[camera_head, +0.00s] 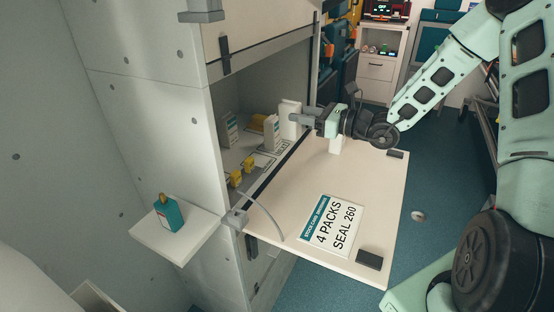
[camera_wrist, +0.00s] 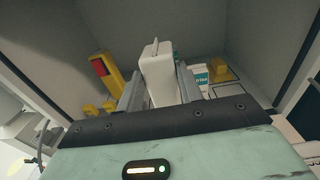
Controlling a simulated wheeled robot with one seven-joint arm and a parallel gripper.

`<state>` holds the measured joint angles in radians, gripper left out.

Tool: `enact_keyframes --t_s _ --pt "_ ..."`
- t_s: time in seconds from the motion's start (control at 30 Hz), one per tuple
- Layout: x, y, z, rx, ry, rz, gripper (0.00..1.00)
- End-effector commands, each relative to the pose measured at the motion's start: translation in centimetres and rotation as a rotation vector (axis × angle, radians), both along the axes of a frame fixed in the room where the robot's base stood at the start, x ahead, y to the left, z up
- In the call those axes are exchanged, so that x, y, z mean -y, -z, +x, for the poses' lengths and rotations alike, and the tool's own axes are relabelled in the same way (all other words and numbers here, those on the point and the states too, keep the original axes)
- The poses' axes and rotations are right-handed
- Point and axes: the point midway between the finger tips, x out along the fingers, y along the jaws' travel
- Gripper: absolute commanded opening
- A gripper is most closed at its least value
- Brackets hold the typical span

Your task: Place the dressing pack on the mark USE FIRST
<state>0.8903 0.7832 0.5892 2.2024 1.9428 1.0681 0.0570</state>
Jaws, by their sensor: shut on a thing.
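My gripper (camera_head: 296,119) is shut on a plain white upright pack (camera_head: 290,122), inside the open compartment near its right side. In the wrist view the same white pack (camera_wrist: 159,76) stands between both fingers; no lettering shows on this side. I take it for the dressing pack, but no name confirms it. Whether its base touches the shelf cannot be told. White-and-teal packs, one left (camera_head: 229,130) and one nearer the gripper (camera_head: 271,132), stand on the compartment floor. Printed outlines and lettering (camera_head: 264,163) lie on that floor, too small to read as USE FIRST.
A lowered flap (camera_head: 290,205) bears a card (camera_head: 333,225) reading "4 PACKS SEAL 260" and a small white block (camera_head: 336,145). Yellow blocks (camera_head: 235,179) stand near the compartment's front edge.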

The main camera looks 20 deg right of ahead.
Motion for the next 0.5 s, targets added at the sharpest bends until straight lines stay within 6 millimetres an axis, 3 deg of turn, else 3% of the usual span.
enact_keyframes --t_s 0.03,0.23,0.4,0.5 --pt "-1.6 0.9 1.0 0.005 -0.014 -0.007 0.12" --pt "-5.7 0.1 3.9 0.017 -0.028 0.003 0.12" --pt "-7.3 -0.6 4.8 0.026 -0.033 0.016 0.12" --pt "-7.4 0.5 4.8 0.026 -0.032 0.022 0.12"
